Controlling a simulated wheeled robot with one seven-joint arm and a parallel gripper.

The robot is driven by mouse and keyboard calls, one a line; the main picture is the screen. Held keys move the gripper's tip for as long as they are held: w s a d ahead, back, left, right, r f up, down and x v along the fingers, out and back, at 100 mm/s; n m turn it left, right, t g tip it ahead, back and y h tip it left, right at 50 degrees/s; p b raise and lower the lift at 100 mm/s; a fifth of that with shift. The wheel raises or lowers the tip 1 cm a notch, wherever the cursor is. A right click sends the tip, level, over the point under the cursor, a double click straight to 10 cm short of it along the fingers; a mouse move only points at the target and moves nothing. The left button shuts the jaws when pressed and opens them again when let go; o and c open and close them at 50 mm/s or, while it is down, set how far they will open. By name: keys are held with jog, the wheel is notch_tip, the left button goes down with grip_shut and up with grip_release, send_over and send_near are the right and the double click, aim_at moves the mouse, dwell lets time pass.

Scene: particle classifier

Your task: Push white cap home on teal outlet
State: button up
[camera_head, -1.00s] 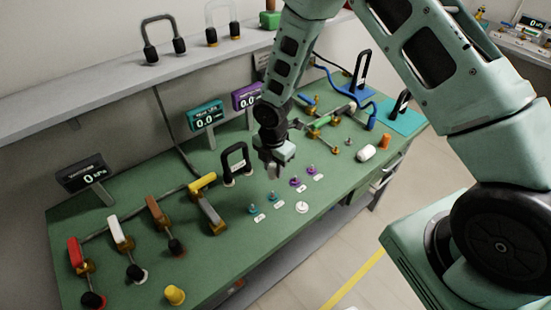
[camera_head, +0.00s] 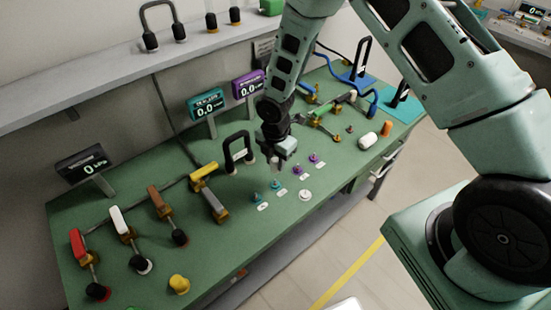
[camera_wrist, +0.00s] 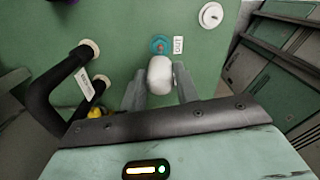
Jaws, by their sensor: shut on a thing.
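In the wrist view the white cap (camera_wrist: 159,76) is a rounded white piece held between the two fingertips of my gripper (camera_wrist: 160,92). The teal outlet (camera_wrist: 159,45) shows just beyond the cap, beside a small "OUT" label. The cap partly overlaps the outlet in this view, and whether they touch cannot be told. In the head view my gripper (camera_head: 274,165) points down over the bench. A teal fitting (camera_head: 276,185) stands just below it in the picture, and another teal fitting (camera_head: 256,197) is to its left. The held cap is hard to make out there.
A black loop handle (camera_wrist: 50,88) stands left of my gripper. A white disc (camera_wrist: 210,15) lies near the bench edge. Purple fittings (camera_head: 298,171) stand to the right of the teal ones. Levered valves (camera_head: 210,195) are at left. The front right bench is mostly clear.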

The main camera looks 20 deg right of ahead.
aim_at(275, 168)
jog(key=shift+f+b, duration=1.2)
jog(key=shift+f, duration=0.75)
jog(key=shift+f+b, duration=1.35)
jog(key=shift+f, duration=0.45)
jog(key=o, duration=1)
jog(key=shift+o, duration=0.2)
jog(key=shift+r, duration=0.15)
notch_tip(275, 168, up, 17)
jog(key=shift+r+b, duration=0.1)
jog(key=shift+b, duration=0.95)
